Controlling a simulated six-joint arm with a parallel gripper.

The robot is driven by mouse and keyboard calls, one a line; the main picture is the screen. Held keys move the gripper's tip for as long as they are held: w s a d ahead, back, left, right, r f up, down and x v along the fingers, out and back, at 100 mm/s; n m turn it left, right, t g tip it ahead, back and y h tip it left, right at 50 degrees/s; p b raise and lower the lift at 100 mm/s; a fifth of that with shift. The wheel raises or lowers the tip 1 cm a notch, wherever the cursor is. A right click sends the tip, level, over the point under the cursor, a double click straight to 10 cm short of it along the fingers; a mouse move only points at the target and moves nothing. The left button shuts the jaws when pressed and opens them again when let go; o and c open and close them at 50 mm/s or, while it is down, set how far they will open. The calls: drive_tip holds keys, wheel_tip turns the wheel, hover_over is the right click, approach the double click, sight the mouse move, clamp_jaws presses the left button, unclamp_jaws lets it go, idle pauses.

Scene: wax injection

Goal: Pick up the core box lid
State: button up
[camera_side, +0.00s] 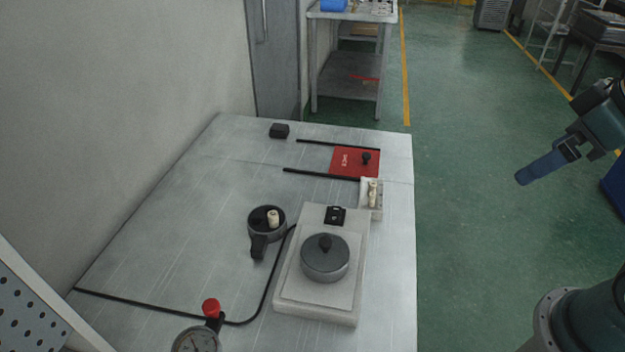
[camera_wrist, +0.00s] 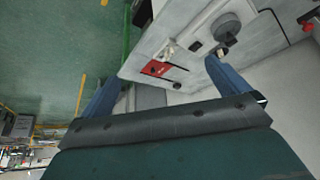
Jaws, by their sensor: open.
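A round grey lid with a dark knob (camera_side: 325,258), which looks like the core box lid, sits on a pale square stand (camera_side: 319,318) on the table. It also shows in the wrist view (camera_wrist: 226,26), near the top. A round grey cup with a dark handle (camera_side: 258,246), holding a pale piece, stands to the left of the stand. My gripper (camera_side: 523,179) is open and empty, well right of the table and far from the lid. In the wrist view my gripper's blue fingers (camera_wrist: 164,70) are spread wide with nothing between them.
A red plate with a black knob (camera_side: 346,160) lies between black rails at the table's back. A small pale holder (camera_side: 376,213) is near the right edge. A gauge (camera_side: 197,340) with a red knob and a black hose occupies the front left.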

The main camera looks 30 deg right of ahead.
drive_tip(key=w+a+n+g+y, duration=0.1)
drive_tip(key=w+a+n, duration=0.3)
drive_tip(key=w, duration=0.2)
drive_tip(key=n+g+y, duration=0.3)
drive_tip(key=n+g, duration=0.1)
drive_tip(key=n, duration=0.7)
approach(328, 249)
drive_tip(key=shift+d+r, duration=1.05)
drive_tip(key=shift+r, duration=0.05)
drive_tip(key=shift+x, duration=4.3)
drive_tip(key=shift+w+a, duration=0.1)
drive_tip(key=shift+a, duration=0.1)
drive_tip(key=shift+x, duration=2.5)
drive_tip(key=shift+a+y, duration=0.1)
drive_tip(key=shift+y, duration=0.2)
